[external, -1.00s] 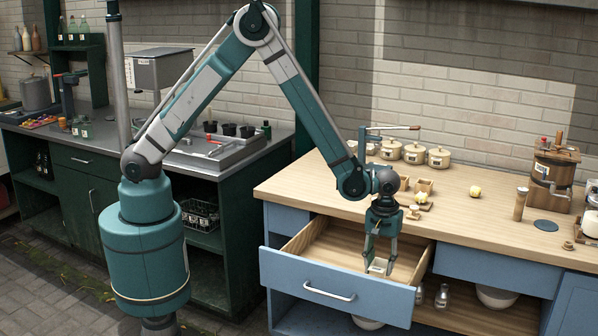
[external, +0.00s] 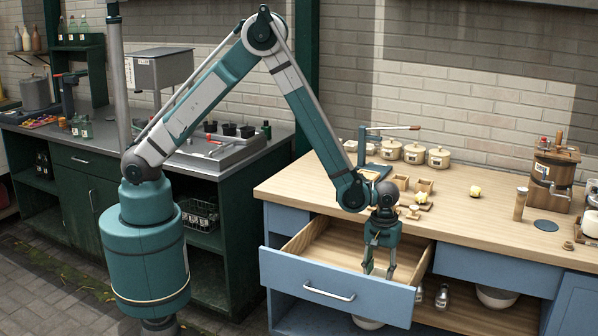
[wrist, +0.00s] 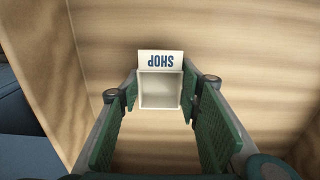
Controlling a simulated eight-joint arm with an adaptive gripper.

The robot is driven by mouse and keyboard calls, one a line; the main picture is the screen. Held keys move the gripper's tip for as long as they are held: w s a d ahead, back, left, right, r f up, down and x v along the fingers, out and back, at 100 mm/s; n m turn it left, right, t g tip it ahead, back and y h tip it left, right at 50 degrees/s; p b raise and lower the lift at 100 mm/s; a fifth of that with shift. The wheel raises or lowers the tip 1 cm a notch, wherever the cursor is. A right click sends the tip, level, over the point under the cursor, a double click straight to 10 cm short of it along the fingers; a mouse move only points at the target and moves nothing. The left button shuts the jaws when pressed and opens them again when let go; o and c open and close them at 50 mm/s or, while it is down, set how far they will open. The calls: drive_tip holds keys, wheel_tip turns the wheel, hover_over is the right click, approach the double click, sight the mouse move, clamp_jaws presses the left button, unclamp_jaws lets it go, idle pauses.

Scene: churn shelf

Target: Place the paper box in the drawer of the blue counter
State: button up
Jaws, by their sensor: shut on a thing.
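The blue counter's drawer (external: 295,274) is pulled open; its inside is pale wood. My gripper (external: 378,270) points down into the drawer's right part, with its fingertips low behind the front panel. In the wrist view, the paper box (wrist: 160,92) is a small white open-topped box with a raised flap reading "SHOP", seen upside down. My gripper's green-padded fingers (wrist: 157,95) are shut on its two sides. The box is over the drawer's wooden floor; whether it touches the floor cannot be told.
The wooden countertop (external: 450,215) above holds lidded pots (external: 415,153), small wooden boxes, a yellow item (external: 475,191) and a wooden churn (external: 553,170). Drawer walls stand close around my gripper. The drawer's left part (external: 330,245) is clear.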

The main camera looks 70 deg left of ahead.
drive_tip(key=o, duration=0.7)
drive_tip(key=shift+r, duration=0.15)
drive_tip(key=shift+r+p, duration=0.95)
drive_tip(key=shift+r, duration=5)
